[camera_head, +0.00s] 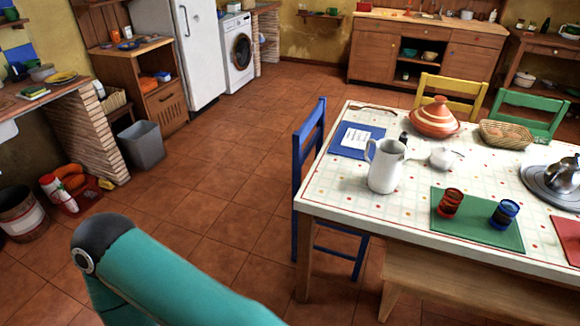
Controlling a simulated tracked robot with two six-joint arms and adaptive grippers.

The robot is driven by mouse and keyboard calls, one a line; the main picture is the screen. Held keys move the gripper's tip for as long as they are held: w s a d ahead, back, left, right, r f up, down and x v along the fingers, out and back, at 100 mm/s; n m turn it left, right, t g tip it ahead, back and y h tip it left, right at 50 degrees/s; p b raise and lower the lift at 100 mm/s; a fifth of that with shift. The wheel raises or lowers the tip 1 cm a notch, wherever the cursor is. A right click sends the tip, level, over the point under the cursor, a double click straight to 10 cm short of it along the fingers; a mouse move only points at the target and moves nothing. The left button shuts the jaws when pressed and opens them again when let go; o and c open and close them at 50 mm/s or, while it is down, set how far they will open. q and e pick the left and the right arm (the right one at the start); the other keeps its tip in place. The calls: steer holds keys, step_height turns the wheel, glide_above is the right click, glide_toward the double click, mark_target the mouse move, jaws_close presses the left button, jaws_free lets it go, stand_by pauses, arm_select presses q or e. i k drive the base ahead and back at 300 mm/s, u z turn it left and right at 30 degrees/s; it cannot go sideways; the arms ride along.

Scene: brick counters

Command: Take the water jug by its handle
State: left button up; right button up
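The white water jug (386,168) stands upright on the dining table (338,195), near its left end. Its handle (369,150) is on the left side of the jug, toward the blue mat. Only a teal and black part of my own arm shows at the bottom left, well short of the table. Neither gripper is in view.
A blue chair (298,165) stands at the table's left end and a wooden bench (470,290) along the near side. Close to the jug are a blue mat (345,150), a small white bowl (442,158) and a green mat (478,229) with two glasses.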

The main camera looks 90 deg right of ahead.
mark_target(384, 172)
steer(key=u, duration=0.15)
steer(key=i, duration=1)
steer(key=z, duration=1.65)
steer(key=i, duration=0.25)
steer(key=z, duration=2.75)
steer(key=k, duration=0.55)
steer(key=z, duration=0.25)
steer(key=i, duration=1.6)
steer(key=u, duration=0.4)
